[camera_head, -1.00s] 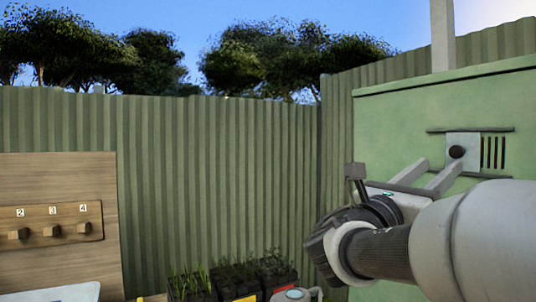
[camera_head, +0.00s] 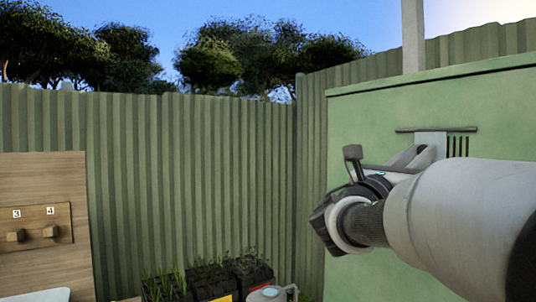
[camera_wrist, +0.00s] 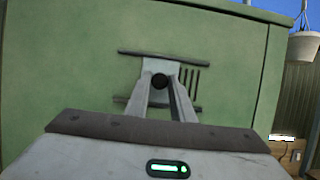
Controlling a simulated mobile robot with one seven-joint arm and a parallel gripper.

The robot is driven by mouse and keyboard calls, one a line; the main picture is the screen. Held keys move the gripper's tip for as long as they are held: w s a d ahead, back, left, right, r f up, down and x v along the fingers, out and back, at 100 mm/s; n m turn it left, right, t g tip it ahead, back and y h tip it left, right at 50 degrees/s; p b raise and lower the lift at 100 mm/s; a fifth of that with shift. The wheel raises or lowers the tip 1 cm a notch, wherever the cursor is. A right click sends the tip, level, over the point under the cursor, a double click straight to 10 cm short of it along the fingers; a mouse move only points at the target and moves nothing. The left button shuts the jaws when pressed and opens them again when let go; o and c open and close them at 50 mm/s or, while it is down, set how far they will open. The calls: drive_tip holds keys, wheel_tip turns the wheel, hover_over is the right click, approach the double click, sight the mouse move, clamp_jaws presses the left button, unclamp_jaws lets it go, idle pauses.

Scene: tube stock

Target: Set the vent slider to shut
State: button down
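In the head view my gripper (camera_head: 427,153) hides the knob.
Dark rails (camera_wrist: 165,53) run above and below the plate. A wooden board with numbered knobs (camera_head: 32,235) stands at the left. Planted trays (camera_head: 215,282) and a can (camera_head: 268,294) are low in the middle. A hanging pot (camera_wrist: 296,46) is at the right in the wrist view.

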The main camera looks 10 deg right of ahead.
sight(445, 157)
drive_tip(key=shift+s+d+b, duration=0.2)
drive_tip(key=shift+s+d, duration=0.15)
drive_tip(key=shift+s, duration=0.45)
drive_tip(key=shift+s+d+b, duration=0.25)
drive_tip(key=shift+s+d, duration=0.1)
drive_tip(key=shift+s, duration=0.5)
drive_tip(key=shift+s+d+b, duration=0.2)
drive_tip(key=shift+s+d, duration=0.15)
drive_tip(key=shift+s, duration=0.45)
drive_tip(key=c, duration=1.6)
unclamp_jaws()
drive_tip(key=shift+s, duration=0.1)
drive_tip(key=shift+o, duration=0.2)
drive_tip(key=v, duration=1.7)
drive_tip(key=shift+a, duration=0.2)
